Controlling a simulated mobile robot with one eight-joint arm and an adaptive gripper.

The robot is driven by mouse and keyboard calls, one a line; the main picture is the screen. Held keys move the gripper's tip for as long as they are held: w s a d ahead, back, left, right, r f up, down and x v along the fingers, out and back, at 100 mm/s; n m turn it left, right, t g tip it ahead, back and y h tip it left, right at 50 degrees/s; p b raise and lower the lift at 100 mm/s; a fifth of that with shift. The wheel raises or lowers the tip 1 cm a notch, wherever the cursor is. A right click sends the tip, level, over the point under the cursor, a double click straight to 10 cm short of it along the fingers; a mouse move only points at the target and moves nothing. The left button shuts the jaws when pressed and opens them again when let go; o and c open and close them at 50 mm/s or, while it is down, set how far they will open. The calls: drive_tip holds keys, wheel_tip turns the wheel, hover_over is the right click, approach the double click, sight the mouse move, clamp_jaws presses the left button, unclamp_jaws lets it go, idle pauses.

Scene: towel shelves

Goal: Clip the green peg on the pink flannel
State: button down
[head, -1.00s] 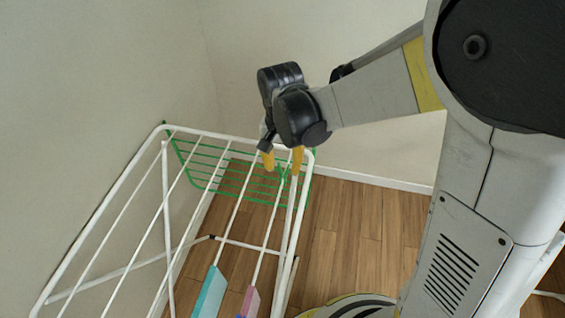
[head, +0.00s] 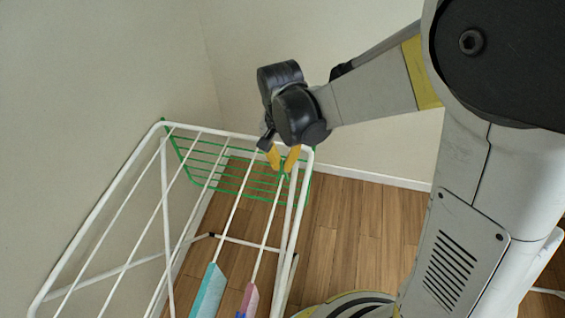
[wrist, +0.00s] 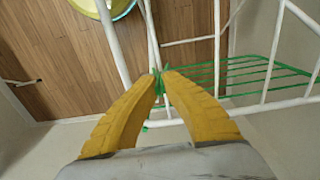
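My gripper (head: 283,168) points down at the far end of the drying rack, beside the green wire shelf. Its two yellow fingers have come together on the small green peg, which shows between the fingertips in the wrist view (wrist: 157,80). The peg is at the white rail of the rack and is mostly hidden by the fingers. The pink flannel (head: 250,299) hangs over a rack bar at the bottom of the head view, well apart from my gripper and partly cut off by the frame.
The white drying rack (head: 95,228) fills the left and middle. A cyan cloth (head: 209,291) hangs left of the flannel. The green wire shelf (head: 235,178) is at the rack's far end. Walls stand behind and left. Wooden floor (head: 345,240) is clear to the right.

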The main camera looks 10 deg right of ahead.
idle(0.4)
wheel_tip(320, 180, up, 7)
drive_tip(key=p, duration=0.5)
idle(0.6)
idle(0.5)
